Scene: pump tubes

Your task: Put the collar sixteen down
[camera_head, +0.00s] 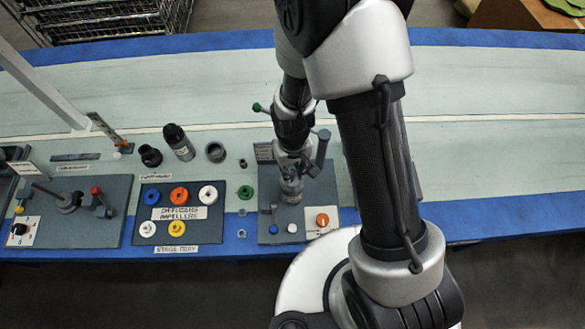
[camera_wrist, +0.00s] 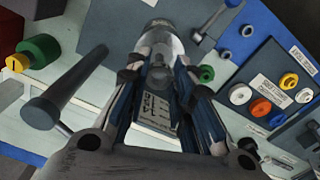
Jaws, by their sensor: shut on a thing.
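My gripper (camera_head: 291,168) points down over the grey station plate right of the impeller tray. In the wrist view its two fingers (camera_wrist: 161,72) are shut on a grey, shiny round piece (camera_wrist: 161,46) at their tips. This piece also shows below the gripper in the head view (camera_head: 291,191). I cannot read a mark on it, so I cannot tell whether it is the collar sixteen. The fingers hide part of it, and I cannot tell whether it touches the plate (camera_head: 267,229).
A tray (camera_head: 146,219) holds coloured rings to the left. A dark post with a handle (camera_head: 321,147) rises close right of my gripper.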

